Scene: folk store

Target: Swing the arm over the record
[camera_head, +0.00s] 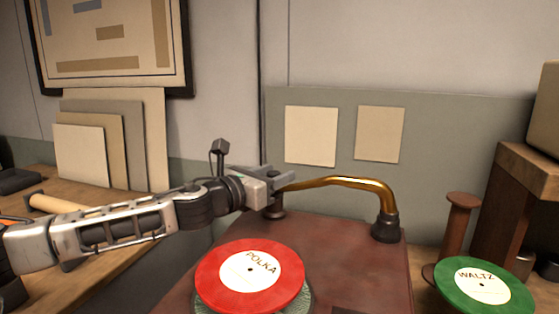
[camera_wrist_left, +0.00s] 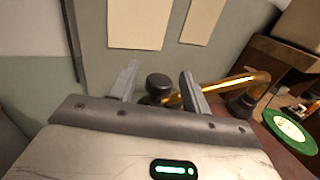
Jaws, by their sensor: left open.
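The red record labelled POLKA (camera_head: 222,279) lies on the turntable (camera_head: 308,302) of the dark red player (camera_head: 360,270). The brass arm (camera_head: 352,181) rises from a dark pivot (camera_head: 386,229) at the player's back right and reaches left to its dark round head (camera_head: 274,211), behind and clear of the record. My left gripper (camera_head: 280,183) is open at the head end of the arm. In the left wrist view the arm's dark head (camera_wrist_left: 158,82) shows between the two spread fingers; I cannot tell whether they touch it. My right gripper is not in view.
A green record labelled WALTZ (camera_head: 455,286) lies at the right, near a brown spool (camera_head: 458,225) and a wooden shelf (camera_head: 515,205). Boards (camera_head: 80,156) lean on the wall above the left bench (camera_head: 100,278). The space above the red record is clear.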

